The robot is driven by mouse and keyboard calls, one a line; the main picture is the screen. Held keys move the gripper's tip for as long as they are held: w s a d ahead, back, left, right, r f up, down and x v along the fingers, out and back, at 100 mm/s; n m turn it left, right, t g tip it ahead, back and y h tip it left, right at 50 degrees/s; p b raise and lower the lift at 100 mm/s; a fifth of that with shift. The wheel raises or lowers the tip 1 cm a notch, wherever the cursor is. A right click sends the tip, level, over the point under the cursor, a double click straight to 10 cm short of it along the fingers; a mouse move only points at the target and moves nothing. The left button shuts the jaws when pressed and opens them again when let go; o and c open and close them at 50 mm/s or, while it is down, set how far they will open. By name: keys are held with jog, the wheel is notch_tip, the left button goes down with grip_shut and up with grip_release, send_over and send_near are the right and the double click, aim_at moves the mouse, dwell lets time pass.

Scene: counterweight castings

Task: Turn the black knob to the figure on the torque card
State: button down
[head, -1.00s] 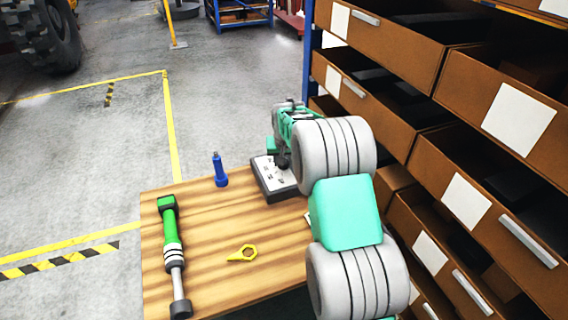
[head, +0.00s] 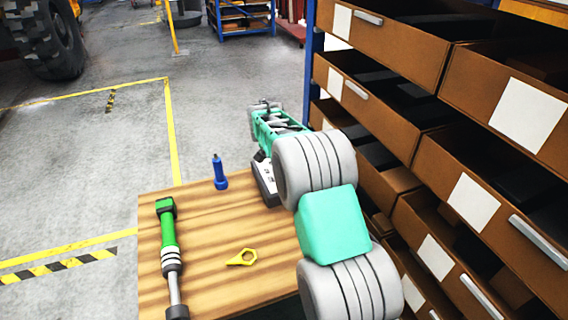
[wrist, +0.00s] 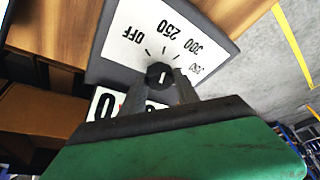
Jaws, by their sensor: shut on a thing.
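The black knob (wrist: 159,74) sits on a pale dial plate in a grey box (wrist: 95,62); the box also shows in the head view (head: 264,180), mostly behind my arm. The plate carries OFF, 250, 300 and another, blurred figure. My gripper (wrist: 160,84) is shut on the knob, one finger on each side. A short white mark shows on the knob, but I cannot tell which figure it points to. A white card (wrist: 103,103) with large black figures lies beside the box; a 0 shows and my gripper hides the rest.
On the wooden table (head: 205,275) are a green-handled tool (head: 167,230), a yellow ring tool (head: 243,257) and a blue bottle-like object (head: 220,172). Brown drawers (head: 410,65) stand close on the right.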

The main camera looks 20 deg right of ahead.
jog(key=c, duration=0.9)
grip_release()
jog(key=b+v, duration=0.1)
jog(key=v, duration=0.7)
jog(key=s+a+r+n+y, duration=0.1)
jog(key=s+a+r+n, duration=0.15)
jog(key=s, duration=0.55)
jog(key=s+a+r+n+y, duration=0.1)
jog(key=s+a+r+n, duration=0.2)
jog(key=s, duration=0.5)
jog(key=s+a+f+n, duration=0.2)
jog(key=s+a, duration=0.1)
jog(key=s, duration=0.4)
jog(key=s+a+f+n+y, duration=0.1)
jog(key=s+a+f, duration=0.1)
jog(key=s, duration=0.6)
jog(key=shift+a+f+n+t, duration=0.3)
jog(key=shift+a+f+n, duration=0.1)
jog(key=shift+f, duration=0.4)
